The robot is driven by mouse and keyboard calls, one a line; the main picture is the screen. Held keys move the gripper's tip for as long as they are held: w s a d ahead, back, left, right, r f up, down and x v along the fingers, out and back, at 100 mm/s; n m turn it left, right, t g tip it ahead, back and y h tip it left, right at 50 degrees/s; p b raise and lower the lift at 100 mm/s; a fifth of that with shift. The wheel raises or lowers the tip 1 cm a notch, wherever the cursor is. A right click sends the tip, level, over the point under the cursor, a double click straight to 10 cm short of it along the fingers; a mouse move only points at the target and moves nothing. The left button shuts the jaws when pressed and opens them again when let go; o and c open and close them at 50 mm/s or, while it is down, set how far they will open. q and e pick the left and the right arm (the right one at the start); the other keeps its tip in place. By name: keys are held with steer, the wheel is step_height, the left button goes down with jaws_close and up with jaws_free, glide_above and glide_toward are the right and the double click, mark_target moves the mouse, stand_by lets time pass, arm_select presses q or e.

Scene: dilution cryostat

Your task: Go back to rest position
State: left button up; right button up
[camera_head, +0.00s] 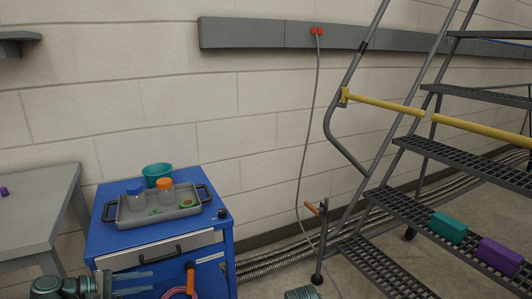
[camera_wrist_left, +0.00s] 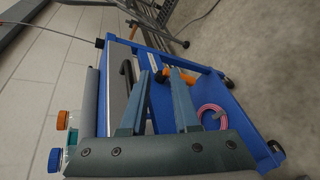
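My left gripper (camera_head: 148,282) is low at the left of the head view, in front of the blue cart (camera_head: 160,240). Its two fingers are apart with nothing between them. In the left wrist view the left gripper (camera_wrist_left: 160,73) is also open and empty, with the cart's drawer front and an orange-handled tool (camera_wrist_left: 183,77) beyond the fingers. A small teal-grey part at the bottom middle of the head view looks like my right arm. The right gripper's fingers do not show.
On the cart, a grey tray (camera_head: 158,217) holds blue-capped and orange-capped bottles; a teal bowl (camera_head: 157,173) stands behind. A grey table (camera_head: 35,215) is left. A stair ladder (camera_head: 395,210) at right bears teal (camera_head: 447,227) and purple (camera_head: 499,256) boxes. Floor between is open.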

arm_select(q)
steer(key=d+f+m+g+y, duration=0.1)
steer(key=d+f+m+g, duration=0.2)
steer(key=d, duration=0.4)
steer(key=s+d+f+m+g+y, duration=0.1)
steer(key=d+f+m+g, duration=0.15)
steer(key=d, duration=0.35)
steer(key=d+f+m+g+y, duration=0.1)
steer(key=d+f+m+g, duration=0.1)
steer(key=d+f, duration=0.35)
steer(key=s+d+f+m+g+y, duration=0.1)
steer(key=s+d+m+y, duration=0.35)
steer(key=d, duration=0.25)
steer(key=s+d+f+m+g+y, duration=0.1)
steer(key=s+d+f+m+y, duration=0.2)
steer(key=d+m, duration=0.35)
step_height(320, 180, up, 37)
steer(key=p, duration=3.6)
steer(key=shift+d+r+y, duration=0.15)
steer(key=shift+d+y, duration=0.2)
steer(key=shift+y, duration=0.1)
